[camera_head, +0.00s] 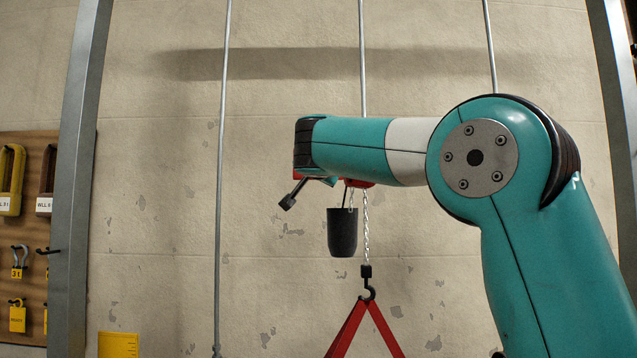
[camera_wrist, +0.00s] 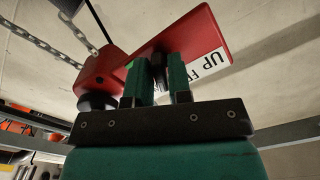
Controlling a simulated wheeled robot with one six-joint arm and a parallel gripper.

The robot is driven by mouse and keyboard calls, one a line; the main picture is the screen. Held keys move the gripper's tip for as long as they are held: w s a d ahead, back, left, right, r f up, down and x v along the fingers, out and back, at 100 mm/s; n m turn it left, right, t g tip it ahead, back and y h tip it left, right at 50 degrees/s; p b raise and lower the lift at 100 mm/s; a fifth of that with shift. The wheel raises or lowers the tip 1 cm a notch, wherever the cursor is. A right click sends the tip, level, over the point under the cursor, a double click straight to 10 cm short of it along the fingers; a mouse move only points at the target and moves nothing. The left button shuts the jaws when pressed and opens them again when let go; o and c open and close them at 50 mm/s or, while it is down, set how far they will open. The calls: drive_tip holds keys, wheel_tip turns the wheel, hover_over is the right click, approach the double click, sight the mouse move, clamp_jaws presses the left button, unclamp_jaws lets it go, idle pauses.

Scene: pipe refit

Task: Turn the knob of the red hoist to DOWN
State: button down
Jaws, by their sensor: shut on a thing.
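The red hoist (camera_wrist: 122,62) fills the upper middle of the wrist view, with a red lever plate (camera_wrist: 190,42) reaching up to the right. A white label (camera_wrist: 207,72) on the plate reads "UP" and the start of another word; the rest is covered. My gripper (camera_wrist: 158,82) has its two green fingers on either side of the dark knob (camera_wrist: 158,62) and is shut on it. The position the knob points to cannot be read. In the head view only a bit of the red hoist (camera_head: 358,183) shows under my arm; my fingers are hidden there.
A chain (camera_head: 366,230) runs down to a hook (camera_head: 369,290) holding a red sling (camera_head: 347,330). A dark chain bucket (camera_head: 342,232) hangs beside it. Steel posts stand left (camera_head: 80,180) and right; a tool board (camera_head: 30,240) is far left.

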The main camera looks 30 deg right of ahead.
drive_tip(key=shift+m+b, duration=0.4)
drive_tip(key=shift+m, duration=0.2)
drive_tip(key=c, duration=1.2)
unclamp_jaws()
drive_tip(key=shift+b+v, duration=2.4)
drive_tip(key=shift+v, duration=6.3)
